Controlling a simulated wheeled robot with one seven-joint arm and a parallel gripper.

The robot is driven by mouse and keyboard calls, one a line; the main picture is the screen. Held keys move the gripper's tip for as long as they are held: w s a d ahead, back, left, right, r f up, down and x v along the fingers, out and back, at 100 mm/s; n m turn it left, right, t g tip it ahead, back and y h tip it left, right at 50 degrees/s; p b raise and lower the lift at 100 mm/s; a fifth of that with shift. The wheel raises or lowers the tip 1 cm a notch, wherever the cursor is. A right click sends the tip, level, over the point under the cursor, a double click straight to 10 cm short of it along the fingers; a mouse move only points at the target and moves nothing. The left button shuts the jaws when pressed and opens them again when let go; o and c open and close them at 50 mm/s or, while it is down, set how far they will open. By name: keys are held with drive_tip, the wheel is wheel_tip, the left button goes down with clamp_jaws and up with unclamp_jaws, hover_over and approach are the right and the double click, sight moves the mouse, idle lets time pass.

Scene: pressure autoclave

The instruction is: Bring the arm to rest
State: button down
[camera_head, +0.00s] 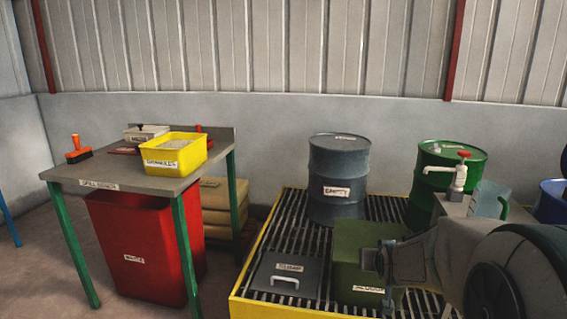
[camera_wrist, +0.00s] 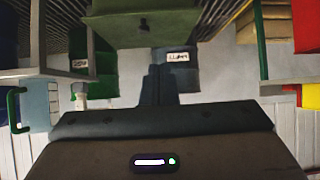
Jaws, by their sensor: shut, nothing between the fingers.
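My arm reaches in from the right edge of the head view, over the slatted yellow-edged spill pallet (camera_head: 236,297). My gripper (camera_head: 386,262) is at the arm's left end, in front of the green box (camera_head: 362,247). In the wrist view my gripper (camera_wrist: 158,88) shows as dark narrow fingers, close together and empty. I see nothing held. The green box (camera_wrist: 145,28) also shows in the wrist view, beyond the fingers. The arm hides part of the pallet's right side.
A grey drum (camera_head: 338,180), a green drum (camera_head: 460,159) with a pump (camera_head: 459,176) and a clear jug (camera_head: 488,199) stand near the arm. A handled grey lid (camera_head: 285,275) lies on the pallet.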

drive_tip(key=s+a+r+g+p, duration=0.4)
drive_tip(key=s+r+p, duration=0.7)
drive_tip(key=s+r, duration=0.1)
drive_tip(key=s+a+r+n+g+y+p, duration=0.1)
drive_tip(key=s+a+r+g+p, duration=0.2)
drive_tip(key=s+r+p, duration=0.9)
drive_tip(key=shift+s+a+n+g+y, duration=0.3)
drive_tip(key=shift+s+a+g, duration=0.1)
drive_tip(key=shift+s+a, duration=0.3)
drive_tip(key=shift+r, duration=0.1)
